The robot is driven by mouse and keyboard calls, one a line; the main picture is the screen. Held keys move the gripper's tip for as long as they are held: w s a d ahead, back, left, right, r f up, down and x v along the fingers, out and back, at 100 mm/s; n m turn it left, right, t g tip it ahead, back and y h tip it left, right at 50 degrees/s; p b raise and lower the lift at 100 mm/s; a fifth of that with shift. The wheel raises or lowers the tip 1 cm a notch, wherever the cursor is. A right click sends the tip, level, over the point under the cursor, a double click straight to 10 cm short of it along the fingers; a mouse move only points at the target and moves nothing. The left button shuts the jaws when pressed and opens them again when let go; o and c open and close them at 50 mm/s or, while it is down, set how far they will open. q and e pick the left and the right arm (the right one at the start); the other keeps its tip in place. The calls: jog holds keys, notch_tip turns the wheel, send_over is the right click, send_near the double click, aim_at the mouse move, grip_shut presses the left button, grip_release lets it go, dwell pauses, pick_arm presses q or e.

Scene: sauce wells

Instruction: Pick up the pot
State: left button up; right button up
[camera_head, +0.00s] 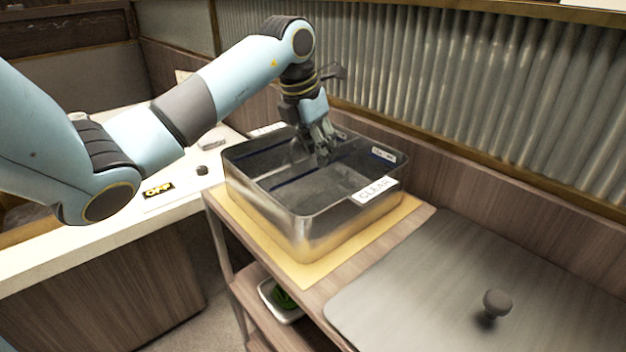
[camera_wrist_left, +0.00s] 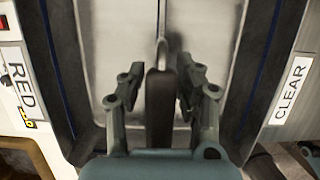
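A rectangular steel vessel (camera_head: 305,228), the only pot-like thing I can make out, stands on a yellow board. It has dark upper inner walls, blue lines inside and a CLEAR label on its rim. My left gripper (camera_head: 326,153) points down into it from above. In the left wrist view the gripper (camera_wrist_left: 160,85) has its fingers apart. A dark narrow bar (camera_wrist_left: 159,105) with a thin metal strip beyond it lies between them, with gaps at both sides. I cannot tell whether it is a handle or a divider.
A flat metal lid or plate (camera_head: 420,290) with a round knob (camera_head: 497,302) lies to the right. A white counter (camera_head: 110,236) with an OFF label is at the left. A corrugated wall (camera_head: 480,100) stands close behind. A small tray (camera_head: 270,290) with something green sits below.

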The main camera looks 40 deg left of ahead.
pick_arm(q)
jog(key=shift+c, duration=0.3)
grip_shut()
notch_tip(320, 180, up, 10)
jog(key=shift+r+b, duration=0.1)
jog(key=shift+b, duration=0.45)
